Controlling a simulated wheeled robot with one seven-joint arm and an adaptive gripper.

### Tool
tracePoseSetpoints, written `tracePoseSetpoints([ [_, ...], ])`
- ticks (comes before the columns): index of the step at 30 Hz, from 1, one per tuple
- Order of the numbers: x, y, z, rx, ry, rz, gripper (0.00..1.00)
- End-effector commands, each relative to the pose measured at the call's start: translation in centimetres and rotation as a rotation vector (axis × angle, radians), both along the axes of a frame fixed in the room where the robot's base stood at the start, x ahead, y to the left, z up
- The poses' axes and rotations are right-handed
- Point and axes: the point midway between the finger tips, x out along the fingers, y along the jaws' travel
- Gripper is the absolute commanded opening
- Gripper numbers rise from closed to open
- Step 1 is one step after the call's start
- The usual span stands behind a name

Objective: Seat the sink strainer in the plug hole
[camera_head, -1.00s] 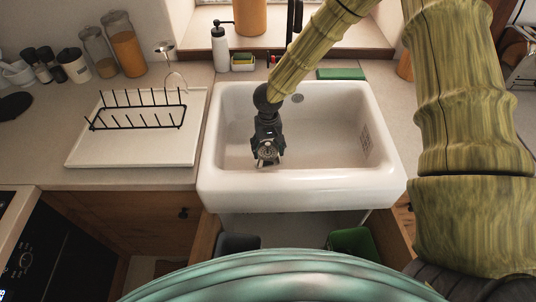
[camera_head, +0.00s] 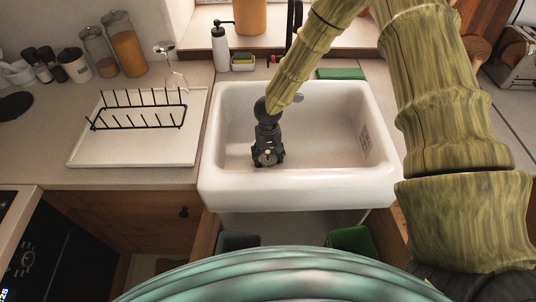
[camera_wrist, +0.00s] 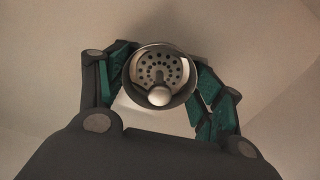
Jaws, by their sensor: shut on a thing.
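The sink strainer (camera_wrist: 160,72) is a round metal cup with a perforated base and a pale knob. My gripper (camera_wrist: 162,80) is shut on it, with green-padded fingers on either side of its rim. No plug hole is clearly visible below the strainer.
A drying tray (camera_head: 85,155) with a black rack (camera_head: 140,118) stands left of the sink. A soap bottle (camera_head: 220,48), a sponge holder (camera_head: 243,62) and a green pad (camera_head: 341,73) sit behind it. The sink's right half is clear.

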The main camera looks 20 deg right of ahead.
Motion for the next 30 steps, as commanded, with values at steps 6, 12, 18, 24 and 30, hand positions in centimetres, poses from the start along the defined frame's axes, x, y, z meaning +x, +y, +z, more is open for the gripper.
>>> tracePoseSetpoints([
  [6, -0.02, 0.03, -0.49, 0.000, 0.000, -0.001, 0.43],
  [12, -0.02, 0.03, -0.59, 0.000, 0.000, 0.000, 0.80],
  [18, -0.01, 0.02, -0.57, 0.000, 0.000, -0.001, 0.89],
  [24, 0.00, 0.03, -0.54, 0.000, 0.000, -0.001, 0.89],
  [30, 0.07, 0.02, 0.08, 0.000, -0.002, 0.000, 0.89],
])
